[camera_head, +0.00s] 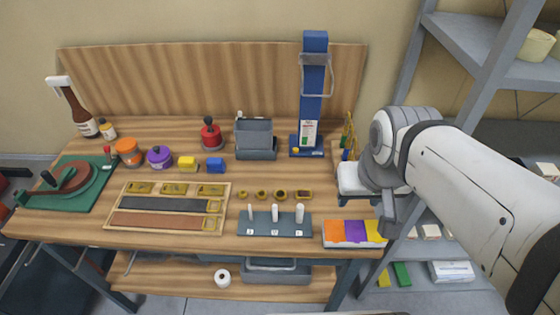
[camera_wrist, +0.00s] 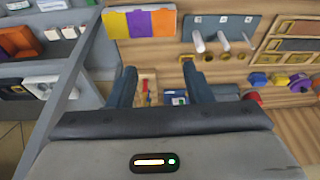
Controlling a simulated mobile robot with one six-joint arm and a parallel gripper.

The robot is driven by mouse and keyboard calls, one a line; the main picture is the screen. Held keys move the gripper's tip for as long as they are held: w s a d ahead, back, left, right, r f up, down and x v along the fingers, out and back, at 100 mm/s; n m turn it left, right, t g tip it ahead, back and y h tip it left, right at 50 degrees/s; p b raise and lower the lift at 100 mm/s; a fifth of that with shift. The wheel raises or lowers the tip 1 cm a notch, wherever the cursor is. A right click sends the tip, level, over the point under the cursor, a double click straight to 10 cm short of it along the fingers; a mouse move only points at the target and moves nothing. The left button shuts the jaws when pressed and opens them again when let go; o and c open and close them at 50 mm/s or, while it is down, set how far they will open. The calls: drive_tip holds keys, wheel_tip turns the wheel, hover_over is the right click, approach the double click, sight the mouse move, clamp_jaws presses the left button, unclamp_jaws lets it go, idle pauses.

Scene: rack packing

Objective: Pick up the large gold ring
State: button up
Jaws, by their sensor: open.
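A short row of small gold pieces lies on the wooden workbench (camera_head: 170,250), behind a grey peg stand (camera_head: 262,228) with three white pegs. Three look like round rings, one of them here (camera_head: 281,194); the rightmost piece (camera_head: 304,194) looks squarer. I cannot tell for sure which is the large gold ring. My gripper (camera_wrist: 160,88) is open and empty, apart from the rings. In the head view it hangs at the bench's right end, right of them.
An orange, purple and yellow box (camera_head: 354,232) lies right of the peg stand. A framed tray (camera_head: 223,218) of strips is left of it. A blue column (camera_head: 313,80) and a grey bin (camera_head: 255,140) stand behind. A grey shelf rack (camera_head: 480,60) borders the right.

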drive_tip(key=w+a+f+n+b, duration=0.1)
drive_tip(key=w+a+f+b, duration=0.1)
drive_tip(key=w+a+f, duration=0.3)
drive_tip(key=w+a+f+b, duration=0.1)
drive_tip(key=w+a+f, duration=0.15)
drive_tip(key=w, duration=0.45)
drive_tip(key=b, duration=0.2)
approach(280, 196)
drive_tip(key=shift+n+y, duration=0.3)
drive_tip(key=shift+n, duration=0.1)
drive_tip(key=shift+d+p+x, duration=0.15)
drive_tip(key=shift+p+x, duration=0.25)
drive_tip(key=shift+x, duration=1.2)
drive_tip(key=shift+d+p+x, duration=0.15)
drive_tip(key=shift+p+x, duration=0.25)
drive_tip(key=shift+x, duration=1.2)
drive_tip(key=shift+c, duration=0.4)
drive_tip(key=c, duration=0.7)
